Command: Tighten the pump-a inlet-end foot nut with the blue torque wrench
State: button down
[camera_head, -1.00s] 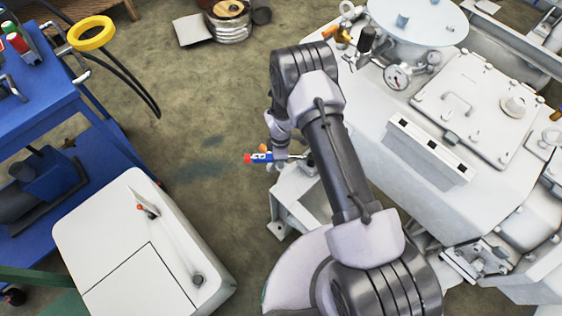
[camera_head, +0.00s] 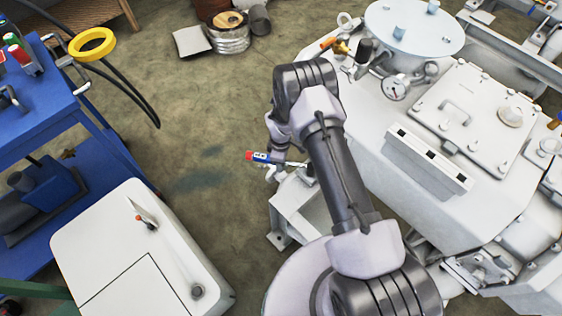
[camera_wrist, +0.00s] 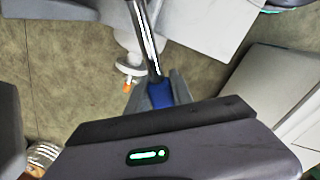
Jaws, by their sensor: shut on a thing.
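The blue torque wrench (camera_head: 264,157) has a blue handle with a red end and a metal shaft. In the head view it lies roughly level beside the base frame of the white pump (camera_head: 430,150), its shaft pointing right toward the frame. My gripper (camera_head: 273,172) is shut on its handle, mostly behind my arm. In the wrist view the blue handle (camera_wrist: 160,94) sits between the fingers, and the shaft (camera_wrist: 147,38) runs up out of the picture. The wrench head and the foot nut are hidden or too small to tell.
A white cabinet (camera_head: 100,260) with an orange-tipped tool on top stands at the lower left. A blue cart (camera_head: 60,112) with a yellow ring (camera_head: 92,44) is at the left. A drum (camera_head: 229,36) stands at the back. The floor between is clear.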

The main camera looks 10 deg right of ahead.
jog(key=shift+s+a+f+n, duration=0.1)
jog(key=shift+s+n, duration=0.3)
jog(key=shift+s, duration=0.05)
jog(key=shift+r+p, duration=1.65)
jog(key=shift+r, duration=0.95)
